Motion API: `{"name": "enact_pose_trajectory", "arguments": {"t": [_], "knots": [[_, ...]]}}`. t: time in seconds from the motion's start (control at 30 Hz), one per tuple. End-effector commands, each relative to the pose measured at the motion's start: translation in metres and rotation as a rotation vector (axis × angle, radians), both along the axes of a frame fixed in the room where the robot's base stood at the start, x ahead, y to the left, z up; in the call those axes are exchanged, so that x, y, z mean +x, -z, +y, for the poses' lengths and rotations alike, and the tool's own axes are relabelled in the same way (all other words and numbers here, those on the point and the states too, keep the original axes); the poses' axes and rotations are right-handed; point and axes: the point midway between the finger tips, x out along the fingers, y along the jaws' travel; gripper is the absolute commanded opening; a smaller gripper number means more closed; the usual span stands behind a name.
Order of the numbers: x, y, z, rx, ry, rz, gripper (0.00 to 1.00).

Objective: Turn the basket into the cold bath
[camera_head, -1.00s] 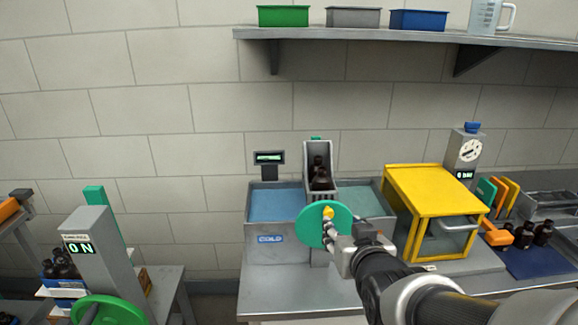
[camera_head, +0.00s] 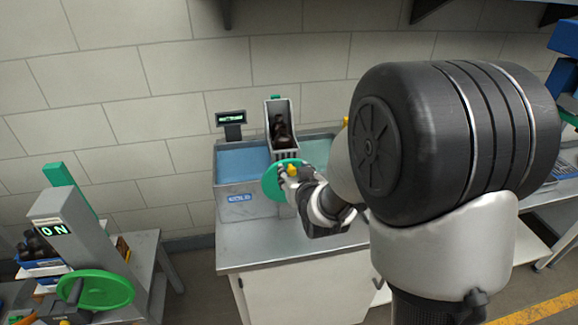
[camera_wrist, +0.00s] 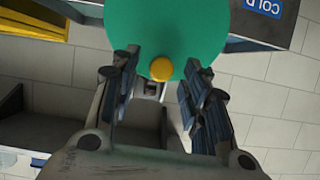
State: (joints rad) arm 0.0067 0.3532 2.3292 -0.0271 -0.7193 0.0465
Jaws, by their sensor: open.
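The grey basket (camera_head: 270,112) stands upright with dark bottles in it, between two baths. The cold bath (camera_head: 235,187), with blue water and a COLD label, is on its left. A green wheel (camera_head: 275,188) with a yellow knob (camera_head: 292,169) is in front of the basket. My gripper (camera_wrist: 162,58) is open, its fingers on either side of the knob (camera_wrist: 161,70) in the wrist view. I cannot tell whether they touch it. The wheel (camera_wrist: 165,25) fills the top of that view.
The second bath (camera_head: 318,149) is right of the basket, partly hidden by my arm. My arm covers much of the right side. At the left stands a grey post with an ON display (camera_head: 56,229) and another green wheel (camera_head: 103,291). A small display (camera_head: 231,119) stands behind the cold bath.

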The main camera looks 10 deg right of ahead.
Motion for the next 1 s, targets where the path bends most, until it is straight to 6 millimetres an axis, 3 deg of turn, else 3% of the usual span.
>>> {"name": "enact_pose_trajectory", "arguments": {"t": [0.13, 0.43, 1.0], "knots": [[0.0096, 0.0043, 0.0002, 0.000, 0.000, 0.001, 0.42], [0.0114, 0.0043, 0.0003, 0.000, 0.000, 0.000, 0.42], [0.0111, 0.0042, 0.0000, 0.000, 0.000, 0.000, 0.05]]}}
